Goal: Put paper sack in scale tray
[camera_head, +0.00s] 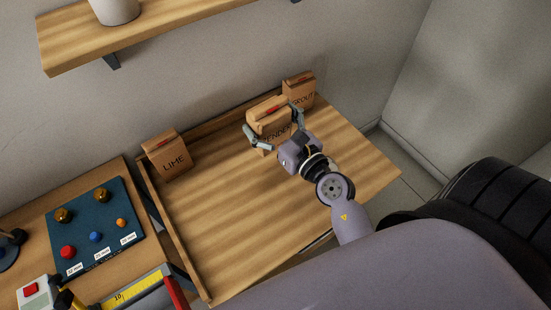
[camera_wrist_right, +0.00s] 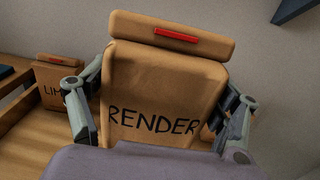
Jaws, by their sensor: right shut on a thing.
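Three brown paper sacks stand at the back of the wooden table. My right gripper (camera_head: 273,131) is shut on the RENDER sack (camera_head: 268,113), with one finger on each side of it. In the right wrist view the RENDER sack (camera_wrist_right: 165,85) fills the middle, upright, with a red strip on its folded top. I cannot tell whether it is lifted off the table. The LIME sack (camera_head: 170,160) stands at the left and also shows in the wrist view (camera_wrist_right: 58,80). The GROUT sack (camera_head: 301,92) stands behind the gripper at the right. I see no scale tray clearly. My left gripper is not in view.
The wooden table (camera_head: 235,210) is clear in front of the sacks and has a raised edge at the back and left. A shelf (camera_head: 150,36) hangs above.

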